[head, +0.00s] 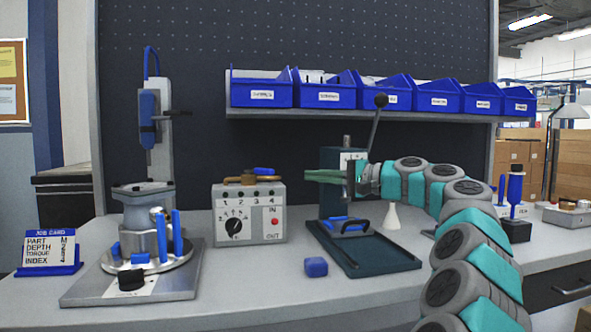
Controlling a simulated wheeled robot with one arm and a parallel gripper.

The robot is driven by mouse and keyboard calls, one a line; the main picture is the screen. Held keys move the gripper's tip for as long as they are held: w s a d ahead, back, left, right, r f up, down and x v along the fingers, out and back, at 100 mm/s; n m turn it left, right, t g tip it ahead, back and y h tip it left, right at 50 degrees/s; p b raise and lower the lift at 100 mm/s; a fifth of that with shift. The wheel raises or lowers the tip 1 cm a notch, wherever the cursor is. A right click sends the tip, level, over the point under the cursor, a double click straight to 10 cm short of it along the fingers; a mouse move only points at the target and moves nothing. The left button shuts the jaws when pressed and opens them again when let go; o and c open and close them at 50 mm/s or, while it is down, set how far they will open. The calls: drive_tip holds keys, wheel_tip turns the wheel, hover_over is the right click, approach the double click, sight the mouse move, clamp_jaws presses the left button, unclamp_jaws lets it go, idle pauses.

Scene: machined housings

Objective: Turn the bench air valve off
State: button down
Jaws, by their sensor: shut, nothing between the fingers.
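A brass fitting (240,180) with a short blue handle (265,171) sits at the top of a grey control box (222,200) on the bench; it looks like the air valve. The handle appears to lie sideways, along the box top. Whether the fitting is on the box or behind it I cannot tell. My gripper (309,176) has green fingers pointing left. They are shut and empty, to the right of the blue handle and apart from it in the picture. My arm comes in from the lower right.
A press (330,160) with a raised black-knobbed lever (376,120) stands behind my gripper. A round fixture (150,245) stands left, by a job card (48,250). A blue block (316,267) lies in front. Blue bins (330,90) line a shelf above. The bench front is mostly clear.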

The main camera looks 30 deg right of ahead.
sight(258, 171)
drive_tip(key=x, duration=0.9)
drive_tip(key=shift+w+a+r+p, duration=0.25)
drive_tip(key=shift+w+p, duration=0.1)
drive_tip(key=shift+p, duration=0.1)
drive_tip(key=shift+s+a+m+t+h+b, duration=0.3)
drive_tip(key=shift+t+h+b, duration=0.1)
drive_tip(key=shift+h+b, duration=0.15)
